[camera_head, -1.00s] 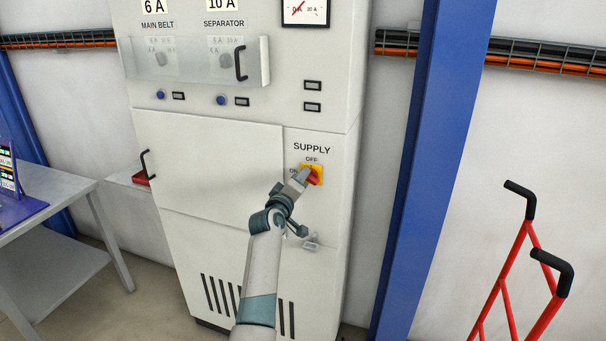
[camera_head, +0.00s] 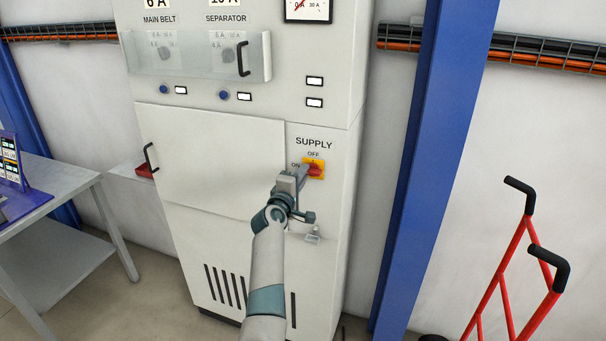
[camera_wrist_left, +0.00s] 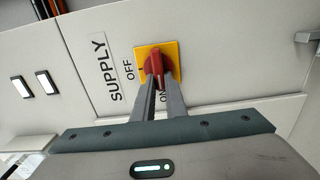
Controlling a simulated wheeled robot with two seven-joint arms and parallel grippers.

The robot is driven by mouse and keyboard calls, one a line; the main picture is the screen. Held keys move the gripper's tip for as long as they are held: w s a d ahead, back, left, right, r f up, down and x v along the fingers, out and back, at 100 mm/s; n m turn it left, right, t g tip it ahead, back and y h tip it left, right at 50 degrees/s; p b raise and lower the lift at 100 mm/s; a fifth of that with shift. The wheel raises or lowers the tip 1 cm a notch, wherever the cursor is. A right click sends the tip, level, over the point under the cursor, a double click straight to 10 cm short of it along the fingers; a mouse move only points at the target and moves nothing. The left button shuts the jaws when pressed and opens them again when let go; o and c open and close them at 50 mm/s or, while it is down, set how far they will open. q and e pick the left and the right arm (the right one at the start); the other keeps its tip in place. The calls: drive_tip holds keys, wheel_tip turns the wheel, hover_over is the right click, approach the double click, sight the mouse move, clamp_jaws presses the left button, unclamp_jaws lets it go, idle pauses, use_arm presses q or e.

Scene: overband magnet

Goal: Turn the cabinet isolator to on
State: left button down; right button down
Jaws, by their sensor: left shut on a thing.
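The cabinet isolator is a red rotary handle (camera_head: 315,170) on a yellow plate (camera_head: 319,161), below the SUPPLY label on the grey cabinet. OFF is marked above the plate and ON to its left. My left gripper (camera_head: 304,173) reaches it from below left. In the left wrist view the two fingers are shut on the red handle (camera_wrist_left: 155,64), one on each side of its lower end. There the handle lies towards the ON mark, away from OFF. The fingers hide part of the handle and the ON label. My right gripper is not in view.
Several indicator windows on the cabinet glow white, such as this one (camera_head: 314,81). A clear cover (camera_head: 195,58) with a black handle stands above. A blue post (camera_head: 425,150) and red hand truck (camera_head: 510,255) stand right.

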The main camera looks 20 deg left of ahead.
use_arm(q)
drive_tip(key=c, duration=1.8)
unclamp_jaws()
drive_tip(key=shift+s, duration=0.1)
drive_tip(key=s+p, duration=0.6)
drive_tip(key=s, duration=1.1)
drive_tip(key=shift+a+p, duration=0.35)
